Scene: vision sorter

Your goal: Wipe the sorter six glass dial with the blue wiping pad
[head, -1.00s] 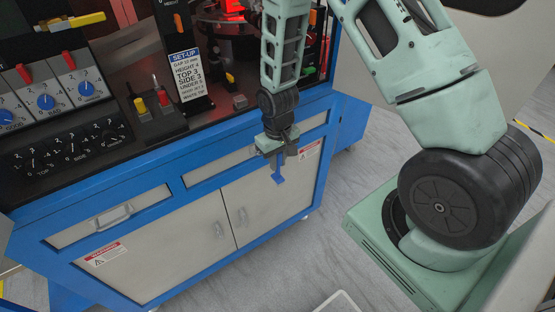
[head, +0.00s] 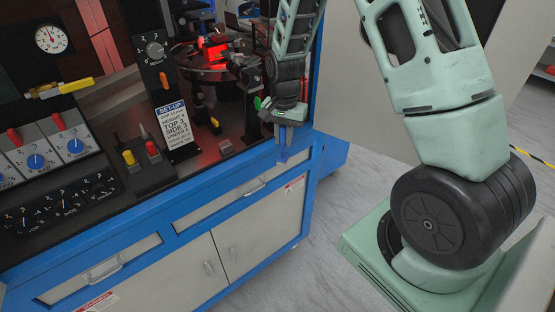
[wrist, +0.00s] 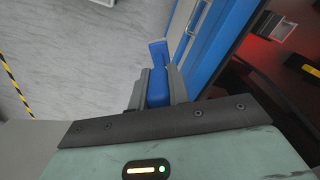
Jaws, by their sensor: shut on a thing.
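A round glass dial (head: 51,38) with a white face shows on the dark panel at the upper left of the head view. I cannot read a number on it. My gripper (head: 287,122) is at the right end of the sorter, by the blue front edge, far to the right of the dial. It is shut on the blue wiping pad (head: 283,150), which hangs below the jaws. In the wrist view the blue pad (wrist: 158,84) sits between the jaws, and part of it sticks out beyond them. The dial is not in the wrist view.
The blue sorter cabinet (head: 247,217) has drawers and doors with handles. A knob panel (head: 60,207), levers, a yellow-handled tool (head: 60,88) and a set-up sign (head: 173,125) stand on its top. Red-lit machinery (head: 212,55) is behind my gripper. Grey floor (head: 325,230) is clear in front.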

